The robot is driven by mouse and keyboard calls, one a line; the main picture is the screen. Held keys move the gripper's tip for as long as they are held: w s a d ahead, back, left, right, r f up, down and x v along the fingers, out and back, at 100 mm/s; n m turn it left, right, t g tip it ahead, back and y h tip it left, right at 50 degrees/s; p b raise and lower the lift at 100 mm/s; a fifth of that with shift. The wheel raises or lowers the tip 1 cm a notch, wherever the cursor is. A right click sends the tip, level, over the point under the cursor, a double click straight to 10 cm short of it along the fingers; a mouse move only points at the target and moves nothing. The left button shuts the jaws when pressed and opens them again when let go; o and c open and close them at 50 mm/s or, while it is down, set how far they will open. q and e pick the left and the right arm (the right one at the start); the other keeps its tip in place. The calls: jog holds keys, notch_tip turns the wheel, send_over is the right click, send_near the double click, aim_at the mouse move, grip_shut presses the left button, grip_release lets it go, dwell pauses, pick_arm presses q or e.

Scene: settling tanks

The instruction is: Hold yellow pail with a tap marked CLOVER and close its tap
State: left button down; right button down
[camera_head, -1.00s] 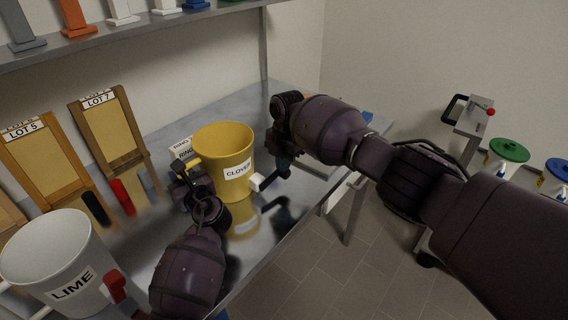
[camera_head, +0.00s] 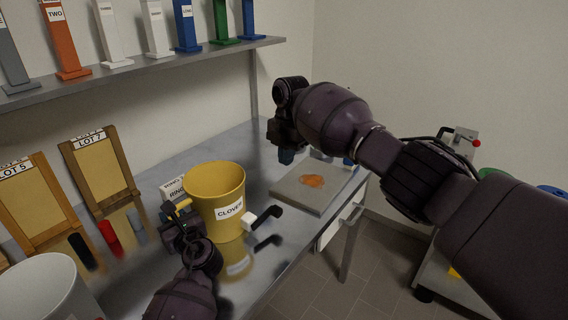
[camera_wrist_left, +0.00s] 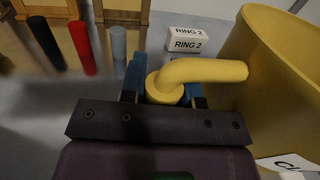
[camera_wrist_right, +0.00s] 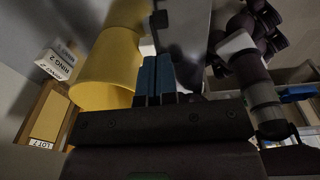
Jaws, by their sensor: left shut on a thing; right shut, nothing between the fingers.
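The yellow pail (camera_head: 216,192) marked CLOVER stands upright on the shiny metal bench. Its tap has a white body (camera_head: 249,220) low on its right side and a black lever (camera_head: 269,212) slanting up to the right. I cannot tell whether the tap is open. My left gripper (camera_head: 179,214) is shut on the pail's yellow handle (camera_wrist_left: 200,70), its blue fingers on either side of it. My right gripper (camera_head: 286,156) is shut and empty, above and beyond the tap, apart from it. Its fingers (camera_wrist_right: 157,76) show together in the right wrist view, beside the pail (camera_wrist_right: 108,68).
A grey board (camera_head: 305,188) with an orange patch lies right of the pail. A RING 2 block (camera_head: 172,188) stands behind it. Red (camera_head: 109,234) and black (camera_head: 82,250) cylinders and a white pail (camera_head: 42,290) are left. A shelf (camera_head: 150,68) runs above.

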dwell(0.3)
jog(key=t+h, duration=0.2)
send_near(276, 209)
jog(key=f, duration=0.5)
jog(key=w+d+f, duration=0.1)
jog(key=f, duration=0.1)
jog(key=shift+f, duration=0.2)
dwell(0.6)
jog(key=shift+f, duration=0.1)
